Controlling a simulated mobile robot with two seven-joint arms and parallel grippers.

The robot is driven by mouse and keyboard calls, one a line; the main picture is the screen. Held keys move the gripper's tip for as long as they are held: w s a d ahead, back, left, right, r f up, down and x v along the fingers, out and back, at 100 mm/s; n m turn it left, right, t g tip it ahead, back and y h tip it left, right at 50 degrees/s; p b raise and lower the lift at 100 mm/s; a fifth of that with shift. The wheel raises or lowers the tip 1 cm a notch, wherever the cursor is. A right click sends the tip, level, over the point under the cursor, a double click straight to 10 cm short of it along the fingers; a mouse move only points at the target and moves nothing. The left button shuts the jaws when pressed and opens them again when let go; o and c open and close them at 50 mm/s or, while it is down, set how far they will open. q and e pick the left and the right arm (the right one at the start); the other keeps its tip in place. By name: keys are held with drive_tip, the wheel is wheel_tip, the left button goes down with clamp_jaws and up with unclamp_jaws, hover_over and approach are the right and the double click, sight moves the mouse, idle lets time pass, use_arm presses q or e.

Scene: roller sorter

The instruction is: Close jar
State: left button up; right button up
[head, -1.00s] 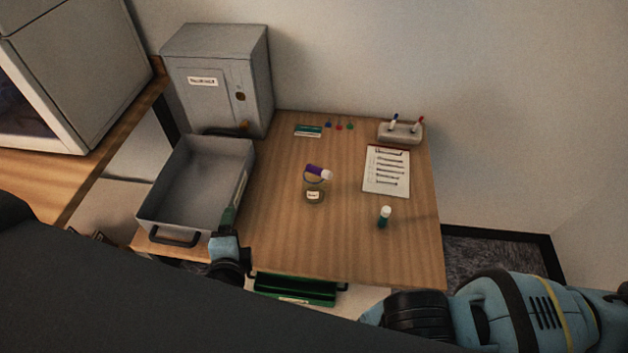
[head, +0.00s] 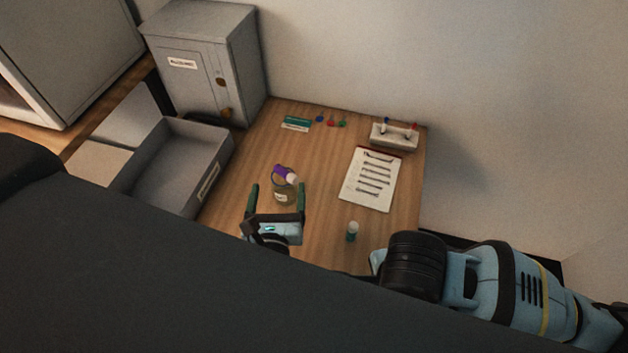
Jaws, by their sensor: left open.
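A small glass jar (head: 284,195) with a pale label stands upright on the wooden desk (head: 325,160). A purple and white piece (head: 285,174) sits tilted at the jar's mouth; I cannot tell whether it is in the jar or behind it. No separate lid is clear to me. My left gripper (head: 277,190) is open and empty, with its two green fingers pointing toward the back of the desk. In the picture the jar shows between the fingertips; I cannot tell whether they touch it. My right gripper is not in view, only blue and black links of my right arm.
A small white and teal cylinder (head: 352,232) stands right of the gripper. A checklist sheet (head: 371,179) and a pen holder (head: 394,137) lie behind it. A grey open bin (head: 150,190) and a grey cabinet (head: 205,70) are at left. Small coloured pieces (head: 331,121) lie at the back.

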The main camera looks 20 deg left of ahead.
sight(283, 197)
use_arm(q)
drive_tip(key=shift+w+d+r+m, duration=0.15)
drive_tip(key=shift+r+m, duration=0.05)
drive_tip(key=shift+m, duration=0.3)
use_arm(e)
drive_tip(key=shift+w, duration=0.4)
use_arm(q)
drive_tip(key=f, duration=0.2)
drive_tip(key=f+b, duration=0.1)
drive_tip(key=f, duration=0.5)
drive_tip(key=shift+w+b, duration=0.3)
drive_tip(key=shift+b, duration=0.1)
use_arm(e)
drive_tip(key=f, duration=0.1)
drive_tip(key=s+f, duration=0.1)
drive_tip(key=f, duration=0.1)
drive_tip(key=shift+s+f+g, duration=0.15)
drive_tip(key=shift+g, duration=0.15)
use_arm(q)
drive_tip(key=shift+w+a, duration=0.25)
drive_tip(key=shift+w, duration=0.05)
drive_tip(key=shift+w+a, duration=0.1)
drive_tip(key=shift+w, duration=0.15)
drive_tip(key=x, duration=0.5)
drive_tip(key=shift+w+a+r+p, duration=0.15)
drive_tip(key=shift+w+p, duration=0.15)
drive_tip(key=shift+p, duration=0.1)
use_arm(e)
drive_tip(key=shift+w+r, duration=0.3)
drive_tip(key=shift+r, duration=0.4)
